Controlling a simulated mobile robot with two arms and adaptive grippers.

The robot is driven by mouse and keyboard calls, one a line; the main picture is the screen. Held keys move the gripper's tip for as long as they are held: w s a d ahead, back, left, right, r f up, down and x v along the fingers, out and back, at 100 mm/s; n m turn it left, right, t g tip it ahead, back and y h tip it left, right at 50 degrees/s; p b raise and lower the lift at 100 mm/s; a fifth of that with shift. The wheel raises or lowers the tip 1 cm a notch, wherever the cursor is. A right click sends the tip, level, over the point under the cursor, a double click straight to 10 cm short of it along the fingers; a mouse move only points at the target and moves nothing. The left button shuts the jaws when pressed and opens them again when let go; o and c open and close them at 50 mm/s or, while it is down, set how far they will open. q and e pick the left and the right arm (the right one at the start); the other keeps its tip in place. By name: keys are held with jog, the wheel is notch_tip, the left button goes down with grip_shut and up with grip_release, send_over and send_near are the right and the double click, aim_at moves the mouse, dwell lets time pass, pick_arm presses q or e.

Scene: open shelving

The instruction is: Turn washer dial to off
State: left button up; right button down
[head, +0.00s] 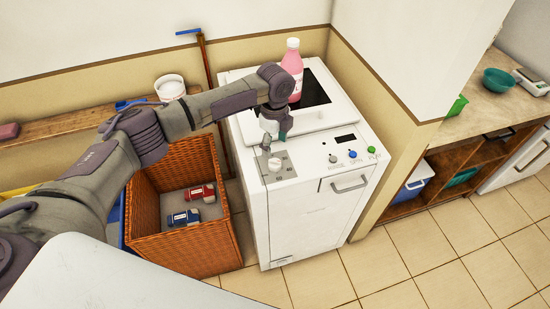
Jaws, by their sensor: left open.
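The white washer (310,215) stands against the wall in the middle of the head view. Its dial (275,164) is a pale round knob on a grey square plate at the left of the front panel. The dial's exact setting is too small to read. My left gripper (268,143) is open and points down just above and behind the dial. From this view I cannot tell whether a finger touches it. My right gripper is not in view.
A pink bottle (292,72) stands on the washer top. Blue (352,154) and green (371,149) buttons sit right on the panel, above a handle (349,186). A wicker basket (215,254) stands close left. A wall corner closes the right side; the floor in front is clear.

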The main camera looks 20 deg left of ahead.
aim_at(275, 161)
pick_arm(q)
notch_tip(275, 161, down, 8)
jog(key=shift+f+p, duration=0.1)
jog(key=shift+p, duration=0.4)
jog(key=shift+c, duration=0.2)
jog(key=shift+c, duration=1.2)
jog(key=c, duration=0.9)
jog(key=shift+o, duration=0.2)
